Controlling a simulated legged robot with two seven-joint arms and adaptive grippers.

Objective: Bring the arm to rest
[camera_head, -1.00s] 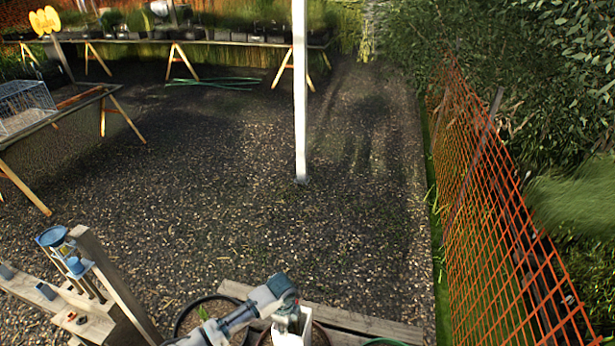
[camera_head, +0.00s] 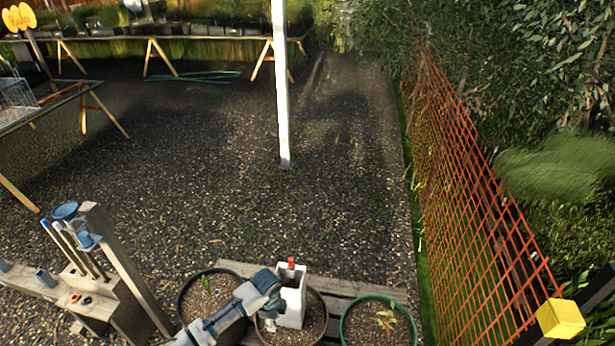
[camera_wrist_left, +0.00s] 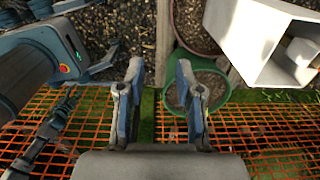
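My left arm (camera_head: 225,315) reaches in from the bottom left in the head view, with its wrist end beside a white square container (camera_head: 292,300). Its fingers are mostly hidden there. In the left wrist view my left gripper (camera_wrist_left: 160,100) is open, with two blue-grey fingers wide apart and nothing between them. The white container (camera_wrist_left: 235,35) stands to the right of the fingers in that view, apart from them. In the head view it stands upright over a round pot and has a small red piece (camera_head: 291,262) at its top. My right gripper cannot be made out in either view.
Pots with soil, one with a green rim (camera_head: 345,318), stand on wooden boards (camera_head: 345,285). A wooden stand with blue-topped tools (camera_head: 85,240) is at left. An orange mesh fence (camera_head: 470,180) runs along the right. A yellow block (camera_head: 560,318) sits bottom right. Gravel ahead is open around a white post (camera_head: 281,90).

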